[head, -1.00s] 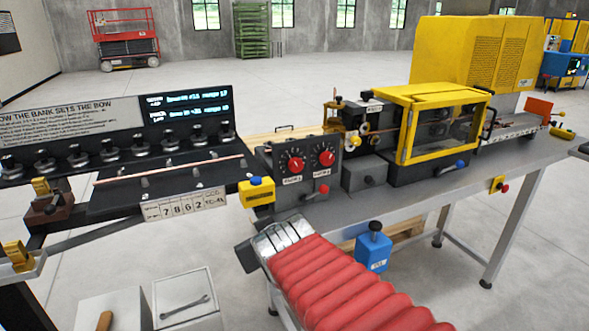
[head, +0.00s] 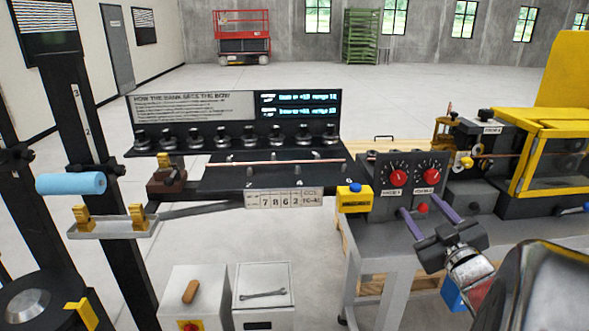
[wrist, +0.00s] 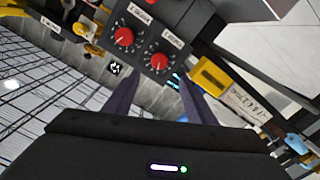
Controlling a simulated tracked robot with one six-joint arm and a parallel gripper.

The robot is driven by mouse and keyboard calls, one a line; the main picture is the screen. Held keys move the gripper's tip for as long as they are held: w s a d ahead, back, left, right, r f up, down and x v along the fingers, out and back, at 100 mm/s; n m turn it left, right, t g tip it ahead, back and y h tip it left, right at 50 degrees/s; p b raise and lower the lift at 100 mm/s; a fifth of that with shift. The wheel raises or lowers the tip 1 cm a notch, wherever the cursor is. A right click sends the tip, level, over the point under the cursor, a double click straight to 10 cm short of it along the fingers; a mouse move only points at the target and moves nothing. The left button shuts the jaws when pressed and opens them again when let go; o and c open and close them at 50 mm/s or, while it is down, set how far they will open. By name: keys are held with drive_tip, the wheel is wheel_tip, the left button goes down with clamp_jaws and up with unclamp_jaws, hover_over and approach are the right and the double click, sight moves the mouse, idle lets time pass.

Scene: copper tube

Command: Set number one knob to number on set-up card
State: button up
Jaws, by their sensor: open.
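Two red knobs with dark dials sit side by side on a black control box (head: 385,204). The left knob (head: 398,178) and right knob (head: 432,176) have small labels too blurred to read surely. In the wrist view, one knob (wrist: 160,61) is nearest my fingers and the other (wrist: 124,36) is up and left of it. The set-up card (head: 285,199) left of the box seems to read 7 8 6 2. My gripper (head: 421,203) is open and empty, its purple fingers pointing at the box, in front of and below the knobs. I see no contact with a knob.
A yellow block with a blue button (head: 354,198) is at the box's left. A yellow-framed machine (head: 550,150) stands right. A copper tube (head: 275,162) lies on the bank.

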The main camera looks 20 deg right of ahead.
sight(399, 180)
drive_tip(key=shift+s, duration=0.1)
idle(0.4)
drive_tip(key=x, duration=1.4)
drive_tip(key=shift+r, duration=0.2)
drive_tip(key=shift+a, duration=0.1)
drive_tip(key=shift+c, duration=0.5)
drive_tip(key=c, duration=0.9)
